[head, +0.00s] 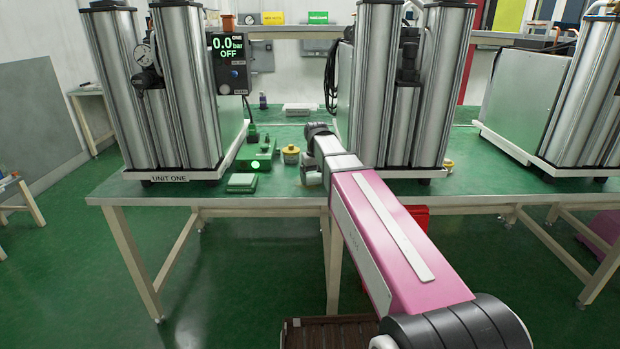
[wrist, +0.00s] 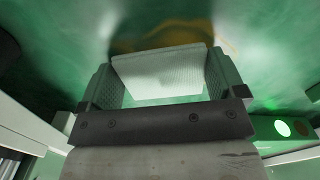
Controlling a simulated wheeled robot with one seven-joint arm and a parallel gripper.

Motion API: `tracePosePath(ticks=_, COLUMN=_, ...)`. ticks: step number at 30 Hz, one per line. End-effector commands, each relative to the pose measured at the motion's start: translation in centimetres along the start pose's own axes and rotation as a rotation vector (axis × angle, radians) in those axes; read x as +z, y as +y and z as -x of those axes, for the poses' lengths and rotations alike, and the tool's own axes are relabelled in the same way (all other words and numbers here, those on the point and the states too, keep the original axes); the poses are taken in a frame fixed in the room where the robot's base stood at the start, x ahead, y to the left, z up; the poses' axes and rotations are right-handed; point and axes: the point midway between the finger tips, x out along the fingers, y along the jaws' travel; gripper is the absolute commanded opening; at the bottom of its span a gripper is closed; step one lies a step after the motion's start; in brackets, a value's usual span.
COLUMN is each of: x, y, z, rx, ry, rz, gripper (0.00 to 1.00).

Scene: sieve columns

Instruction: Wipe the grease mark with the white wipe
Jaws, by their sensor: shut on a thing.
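In the wrist view, the white wipe (wrist: 160,80) is a pale block between the two textured fingers of my gripper (wrist: 163,72), which is shut on it. A dark shadow lies by the wipe's far edge. I cannot tell whether the wipe touches the surface. In the head view, my arm reaches over the green bench between the metal column units; the wipe and grease mark are not visible there.
Unit One (head: 172,90) stands on the left of the bench (head: 290,190), another column unit (head: 405,90) right beside my arm.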

Motion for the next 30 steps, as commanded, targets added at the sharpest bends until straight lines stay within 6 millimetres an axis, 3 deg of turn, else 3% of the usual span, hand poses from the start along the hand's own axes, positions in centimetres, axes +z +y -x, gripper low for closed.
tracePosePath(ticks=30, x=1.8, y=5.4, z=-0.1, rx=0.004, ry=-0.002, rz=-0.002, gripper=0.70)
